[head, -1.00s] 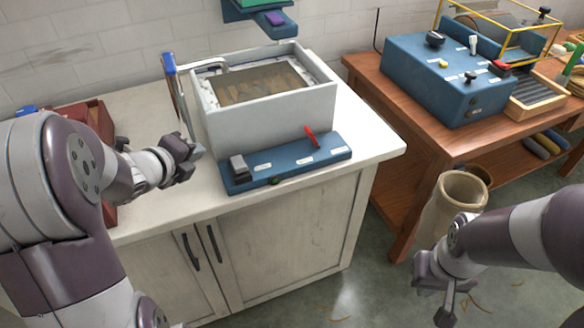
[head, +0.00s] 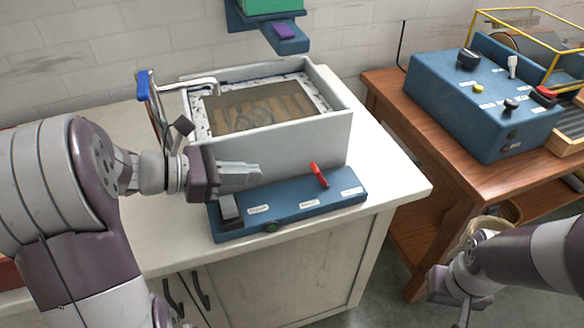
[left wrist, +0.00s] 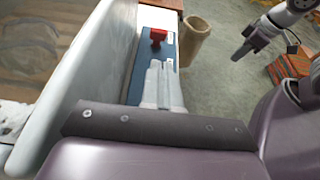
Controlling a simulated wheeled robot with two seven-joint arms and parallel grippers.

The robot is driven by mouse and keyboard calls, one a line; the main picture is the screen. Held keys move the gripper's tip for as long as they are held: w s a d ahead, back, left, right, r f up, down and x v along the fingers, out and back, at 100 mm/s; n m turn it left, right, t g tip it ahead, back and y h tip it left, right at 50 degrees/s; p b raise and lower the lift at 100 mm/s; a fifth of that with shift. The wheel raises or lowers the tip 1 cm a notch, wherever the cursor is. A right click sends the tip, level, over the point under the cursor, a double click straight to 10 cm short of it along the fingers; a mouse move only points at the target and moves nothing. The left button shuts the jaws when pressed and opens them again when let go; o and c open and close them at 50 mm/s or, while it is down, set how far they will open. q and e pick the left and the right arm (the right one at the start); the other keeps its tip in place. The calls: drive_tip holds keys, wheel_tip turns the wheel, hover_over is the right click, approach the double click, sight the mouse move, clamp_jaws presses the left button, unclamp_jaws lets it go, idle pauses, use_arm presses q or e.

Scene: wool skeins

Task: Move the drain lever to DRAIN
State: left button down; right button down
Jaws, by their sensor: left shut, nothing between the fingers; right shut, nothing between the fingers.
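The red lever (head: 319,175) stands on the right half of a blue panel (head: 290,209) along the front of the white basin. It tilts up and to the left. The panel has several white labels, too small to read. The red lever also shows in the left wrist view (left wrist: 158,36), beyond my fingertips. My left gripper (head: 257,173) is shut and empty above the panel, pointing right, left of the lever and apart from it. Its fingers also show in the left wrist view (left wrist: 160,80). My right gripper (head: 461,304) is shut and empty at the lower right, away from the panel.
The white basin (head: 300,146) of murky brown liquid stands just behind my left gripper. A blue-handled tap (head: 146,85) rises at the basin's left. A wooden table (head: 420,140) with a blue control box (head: 480,110) stands right.

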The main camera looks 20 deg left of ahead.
use_arm(q)
hover_over(295, 195)
wheel_tip(295, 195, down, 3)
drive_tip(key=shift+f, duration=0.15)
idle(0.4)
